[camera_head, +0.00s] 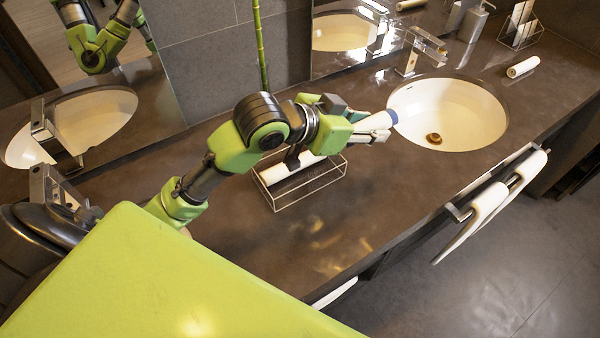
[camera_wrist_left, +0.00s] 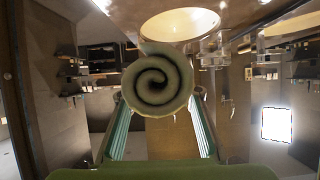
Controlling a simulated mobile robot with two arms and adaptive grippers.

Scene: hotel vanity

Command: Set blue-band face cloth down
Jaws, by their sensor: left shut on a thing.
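My left gripper (camera_head: 372,129) is shut on the blue-band face cloth (camera_head: 376,122), a white roll whose blue band shows at its right end. The roll is held above the counter by the left edge of the round sink (camera_head: 468,118). In the left wrist view the spiral end of the roll (camera_wrist_left: 157,80) faces the camera, between the two green fingers of the gripper (camera_wrist_left: 158,130). The gap between the roll and the counter cannot be judged. My right gripper is not in view.
A clear-walled tray (camera_head: 277,203) holding a white roll stands on the brown counter (camera_head: 350,220) below my left forearm. Another white roll (camera_head: 522,67) lies right of the sink. A faucet (camera_head: 418,50) stands behind the sink. Towels (camera_head: 487,205) hang at the front. The front counter is clear.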

